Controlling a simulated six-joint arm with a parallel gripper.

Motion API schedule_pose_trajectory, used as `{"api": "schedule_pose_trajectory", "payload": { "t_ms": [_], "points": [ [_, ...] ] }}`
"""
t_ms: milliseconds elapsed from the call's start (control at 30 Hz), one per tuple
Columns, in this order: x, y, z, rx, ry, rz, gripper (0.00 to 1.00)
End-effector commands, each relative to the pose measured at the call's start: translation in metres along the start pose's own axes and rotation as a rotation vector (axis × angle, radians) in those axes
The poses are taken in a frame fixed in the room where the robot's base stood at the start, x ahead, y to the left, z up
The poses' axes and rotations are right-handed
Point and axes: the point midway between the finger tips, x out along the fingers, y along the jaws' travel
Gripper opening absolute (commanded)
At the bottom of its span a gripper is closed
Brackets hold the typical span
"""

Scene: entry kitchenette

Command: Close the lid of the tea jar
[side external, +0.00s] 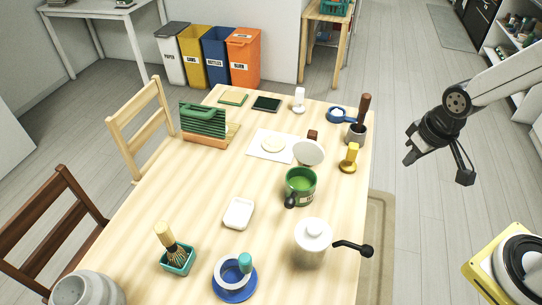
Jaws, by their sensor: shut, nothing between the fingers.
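The tea jar appears to be the green, round, open-topped container (300,187) right of the table's middle, with green inside, a pale label and a black part at its lower left. A pale round lid (309,153) stands tilted up at the jar's far rim, showing its inner face; a small brown piece sticks up behind it. Whether a hinge joins lid and jar is hard to see. My gripper (409,157) is shut and empty, in the air beyond the table's right edge, well right of the jar and apart from it.
A yellow stamp-like object (349,158) and a grey mortar with pestle (356,132) stand between jar and gripper. A white lidded pot (313,240) with a black handle stands in front. A white dish (239,213) lies left. The floor below my gripper is clear.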

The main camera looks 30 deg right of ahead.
Motion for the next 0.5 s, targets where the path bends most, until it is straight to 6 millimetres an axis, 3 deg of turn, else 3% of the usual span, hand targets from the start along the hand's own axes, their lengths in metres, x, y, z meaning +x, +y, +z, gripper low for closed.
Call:
{"api": "schedule_pose_trajectory", "payload": {
  "t_ms": [233,500],
  "points": [
    [0.007,-0.002,-0.035,0.068,-0.009,0.013,0.0],
    [0.025,-0.006,-0.102,0.221,-0.015,0.049,0.0]
  ]
}}
